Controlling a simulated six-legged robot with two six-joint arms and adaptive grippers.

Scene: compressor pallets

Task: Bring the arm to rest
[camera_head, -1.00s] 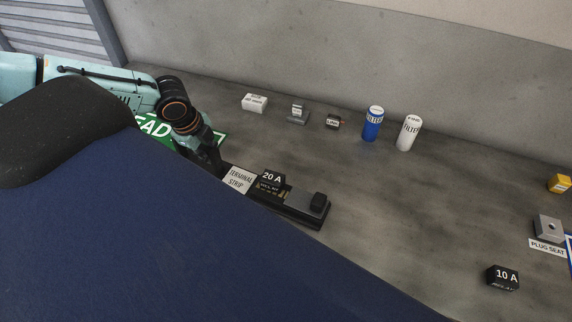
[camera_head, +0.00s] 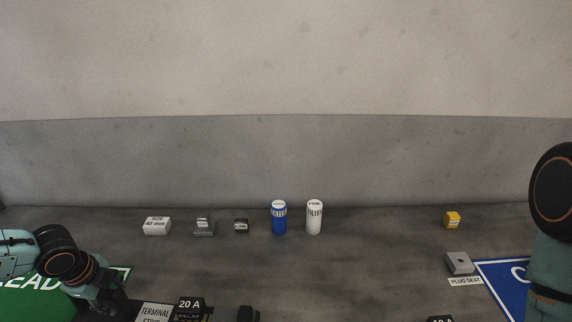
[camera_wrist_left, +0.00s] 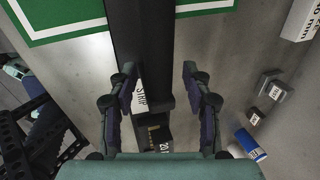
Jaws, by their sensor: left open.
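My left gripper (camera_head: 112,298) is at the lower left of the head view, over the edge of the green mat (camera_head: 30,304). In the left wrist view its two fingers (camera_wrist_left: 160,82) stand apart with nothing held between them. Below and between them run a dark rail (camera_wrist_left: 140,40), the terminal strip label (camera_wrist_left: 139,98) and the black 20 A block (camera_wrist_left: 155,134). The 20 A block also shows at the bottom of the head view (camera_head: 190,308), partly cut off. Part of my right arm (camera_head: 552,260) shows at the right edge; its gripper is out of view.
A white box (camera_head: 157,226), a small grey part (camera_head: 204,228), a dark block (camera_head: 241,226), a blue filter (camera_head: 279,218) and a white filter (camera_head: 314,217) line the wall. A yellow part (camera_head: 452,220) and grey plug seat (camera_head: 459,263) stand right. The middle floor is clear.

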